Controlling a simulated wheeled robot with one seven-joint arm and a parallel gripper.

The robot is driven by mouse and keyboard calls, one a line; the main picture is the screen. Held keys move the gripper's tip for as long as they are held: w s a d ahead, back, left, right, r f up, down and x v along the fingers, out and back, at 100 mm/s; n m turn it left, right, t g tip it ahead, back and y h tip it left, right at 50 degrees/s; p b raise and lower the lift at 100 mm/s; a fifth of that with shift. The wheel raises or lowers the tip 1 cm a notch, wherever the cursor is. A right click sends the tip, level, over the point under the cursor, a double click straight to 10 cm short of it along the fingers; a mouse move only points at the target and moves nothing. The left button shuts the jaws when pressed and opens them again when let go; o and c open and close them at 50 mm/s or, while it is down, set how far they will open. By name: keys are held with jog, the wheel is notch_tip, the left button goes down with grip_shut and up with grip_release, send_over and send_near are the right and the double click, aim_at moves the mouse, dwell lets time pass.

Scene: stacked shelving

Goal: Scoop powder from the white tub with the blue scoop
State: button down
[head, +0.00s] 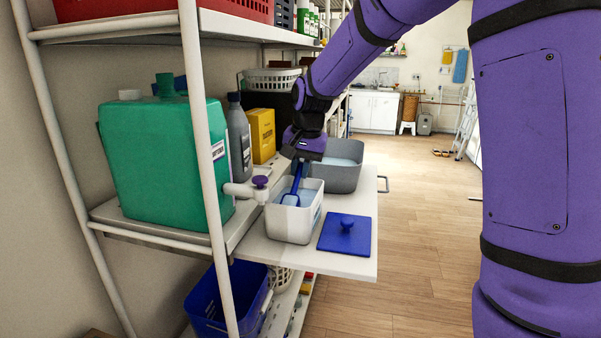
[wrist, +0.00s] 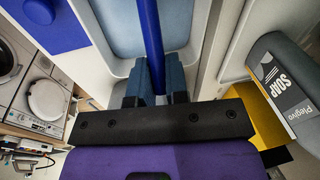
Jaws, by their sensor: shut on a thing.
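The white tub (head: 275,224) stands open on the pull-out shelf board, with pale blue powder inside. The blue scoop (head: 295,190) is in my gripper (head: 304,158), its handle slanting down and its bowl low inside the tub, at the powder. In the wrist view the scoop's handle (wrist: 153,40) runs up from between the shut fingers (wrist: 152,82). The tub's powder (wrist: 175,22) shows behind the handle; the scoop's bowl is out of sight there. I cannot tell how much powder the bowl holds.
A blue lid (head: 345,236) lies right of the tub. A grey basin (head: 340,175) stands behind it. The green canister's tap (head: 247,190) juts out close to the tub's left. A shelf post (head: 205,150) stands left. A grey soap bottle (wrist: 285,85) and yellow box (head: 262,135) are nearby.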

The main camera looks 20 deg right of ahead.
jog(key=shift+r, duration=4.35)
jog(key=shift+f+g+y, duration=0.1)
jog(key=shift+g+y, duration=0.5)
jog(key=shift+g, duration=0.1)
jog(key=shift+g+y, duration=0.7)
jog(key=shift+g, duration=0.1)
